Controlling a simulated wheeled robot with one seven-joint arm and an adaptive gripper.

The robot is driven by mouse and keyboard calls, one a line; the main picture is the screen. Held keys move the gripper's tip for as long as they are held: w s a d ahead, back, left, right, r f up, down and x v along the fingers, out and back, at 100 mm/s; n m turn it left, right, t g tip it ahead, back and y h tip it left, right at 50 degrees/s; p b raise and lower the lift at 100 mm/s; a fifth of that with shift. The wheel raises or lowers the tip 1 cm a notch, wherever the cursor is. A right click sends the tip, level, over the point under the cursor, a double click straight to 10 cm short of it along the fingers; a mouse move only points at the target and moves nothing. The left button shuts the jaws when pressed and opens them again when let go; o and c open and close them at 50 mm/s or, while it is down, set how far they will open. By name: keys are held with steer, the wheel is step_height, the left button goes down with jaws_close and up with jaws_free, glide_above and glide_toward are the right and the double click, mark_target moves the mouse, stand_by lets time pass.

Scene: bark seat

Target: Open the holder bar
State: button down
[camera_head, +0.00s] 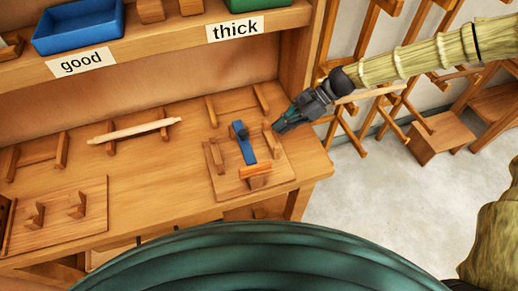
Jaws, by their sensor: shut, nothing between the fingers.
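A wooden holder board (222,187) lies on the workbench, right of its middle. A blue bar (246,150), which looks like the holder bar, lies along the board with a dark knob at its far end. An orange piece (258,170) sits across the near end, over a small wooden block; whether it touches the bar I cannot tell. My gripper (277,129) is shut and empty, to the right of the blue bar and apart from it. It points down-left near a wooden upright at the board's far right corner. My fingertips are small and dark here.
A shelf with labels "good" (82,62) and "thick" (235,29) runs above the bench (150,190). A blue tray (78,26) and a green tray stand on it. A pale stick (136,130) rests on two supports at left. Wooden racks (385,100) stand at right.

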mark_target(244, 139)
steer(key=shift+f+p+x, duration=0.25)
steer(key=shift+p+x, duration=1.4)
steer(key=shift+x, duration=3.6)
steer(key=shift+w+d, duration=0.1)
steer(key=shift+d, duration=0.05)
steer(key=shift+r, duration=0.1)
steer(key=shift+r+m+g+h+p, duration=0.3)
steer(key=shift+r+m+g+p, duration=0.4)
steer(key=shift+r, duration=0.5)
steer(key=shift+w+r+m+g+p, duration=0.1)
steer(key=shift+r+m+g+p, duration=0.3)
steer(key=shift+r+g, duration=0.6)
steer(key=shift+w+a+r, duration=0.1)
steer(key=shift+w+r, duration=0.25)
steer(key=shift+r, duration=0.45)
steer(key=shift+w+a+r, duration=0.15)
steer(key=shift+w+r, duration=0.2)
steer(key=shift+r, duration=0.55)
